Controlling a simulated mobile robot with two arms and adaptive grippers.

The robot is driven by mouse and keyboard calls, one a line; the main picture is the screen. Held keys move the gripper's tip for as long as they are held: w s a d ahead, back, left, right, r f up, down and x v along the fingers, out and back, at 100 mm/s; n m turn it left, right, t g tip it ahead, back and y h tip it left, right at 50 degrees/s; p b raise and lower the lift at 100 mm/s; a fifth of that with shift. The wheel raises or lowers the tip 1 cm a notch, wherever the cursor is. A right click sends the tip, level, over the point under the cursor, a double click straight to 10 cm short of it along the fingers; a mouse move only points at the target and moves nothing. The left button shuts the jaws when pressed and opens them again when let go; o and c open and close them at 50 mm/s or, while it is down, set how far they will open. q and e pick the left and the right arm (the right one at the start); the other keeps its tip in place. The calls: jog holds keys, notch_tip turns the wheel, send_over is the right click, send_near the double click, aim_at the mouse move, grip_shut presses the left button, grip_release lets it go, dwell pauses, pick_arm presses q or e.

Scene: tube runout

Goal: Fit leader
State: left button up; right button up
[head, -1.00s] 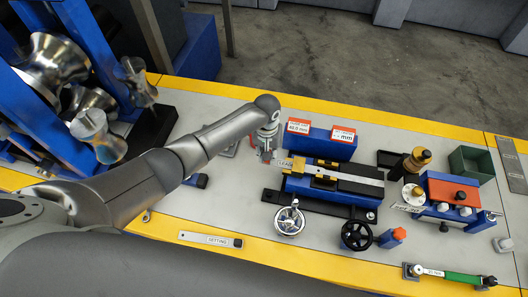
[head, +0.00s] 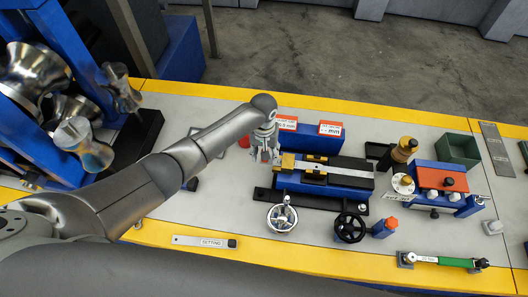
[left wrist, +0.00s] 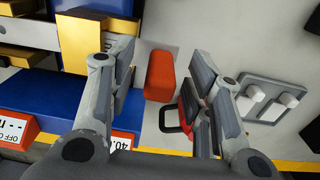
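My left gripper (head: 265,154) hangs at the left end of a blue-and-black fixture (head: 340,187) with brass blocks (head: 288,162). A pale strip (head: 345,168) lies along the fixture's top; I cannot tell whether it is the leader. In the left wrist view, my left gripper (left wrist: 158,95) has its fingers well apart, with nothing held between them. An orange-red block (left wrist: 160,75) shows beyond the gap, and the brass block (left wrist: 95,40) is left of the fingers. No leader label is readable now. My right gripper is not in view.
A handwheel (head: 282,216) and a black wheel (head: 350,227) stand in front of the fixture. A labelled setting bar (head: 203,241) lies front left. A green-handled tool (head: 445,262) lies front right. A green bin (head: 458,150) stands back right. Large metal rollers (head: 38,72) are at left.

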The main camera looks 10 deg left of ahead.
pick_arm(q)
notch_tip(320, 180, up, 12)
jog(key=shift+a, duration=0.15)
dwell(0.6)
